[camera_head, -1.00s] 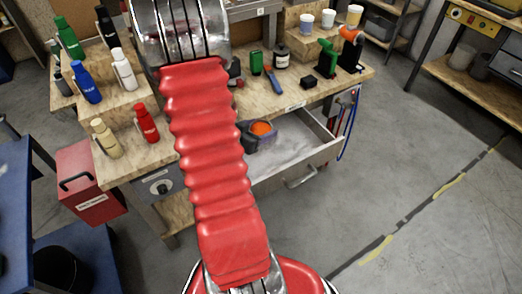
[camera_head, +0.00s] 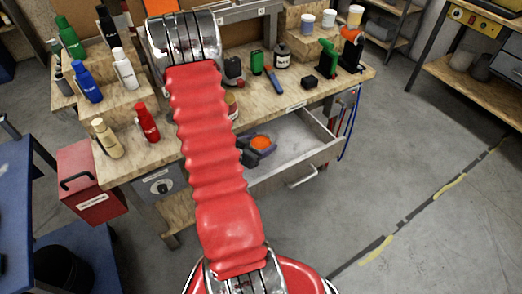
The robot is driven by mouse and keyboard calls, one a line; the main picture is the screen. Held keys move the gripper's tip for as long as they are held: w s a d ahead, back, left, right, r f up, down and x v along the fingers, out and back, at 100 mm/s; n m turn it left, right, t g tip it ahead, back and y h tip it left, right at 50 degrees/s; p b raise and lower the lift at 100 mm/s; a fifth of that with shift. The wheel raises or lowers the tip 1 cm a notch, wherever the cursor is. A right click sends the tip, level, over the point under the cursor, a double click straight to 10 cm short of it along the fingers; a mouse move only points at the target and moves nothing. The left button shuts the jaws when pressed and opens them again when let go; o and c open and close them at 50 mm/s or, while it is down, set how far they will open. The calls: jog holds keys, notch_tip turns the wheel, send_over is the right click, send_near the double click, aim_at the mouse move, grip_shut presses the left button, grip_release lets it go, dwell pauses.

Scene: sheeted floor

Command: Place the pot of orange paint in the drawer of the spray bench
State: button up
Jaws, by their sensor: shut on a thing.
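The pot of orange paint (camera_head: 261,142) shows as a round orange top at the left part of the open drawer (camera_head: 309,151) of the spray bench (camera_head: 262,99). My gripper (camera_head: 259,149) is dark grey and is shut on the pot, with its parts on both sides of it. The pot looks upright and within the drawer's outline. I cannot tell whether its base touches the drawer floor. My red arm hides the drawer's left end and part of the bench top.
Spray bottles stand at the bench's left, including a red one (camera_head: 146,123). A green-handled tool (camera_head: 327,57) and a black block (camera_head: 309,82) are at the right. A small jar (camera_head: 231,105) stands beside my arm. The drawer's right part is empty.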

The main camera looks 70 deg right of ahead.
jog(key=shift+c, duration=0.2)
jog(key=shift+f, duration=2.1)
jog(key=o, duration=1.6)
jog(key=shift+f, duration=0.1)
jog(key=shift+w+a+r, duration=0.1)
jog(key=shift+a+r, duration=0.1)
jog(key=shift+a, duration=0.05)
jog(key=v, duration=1.1)
jog(key=shift+a+r, duration=0.1)
jog(key=shift+a, duration=0.1)
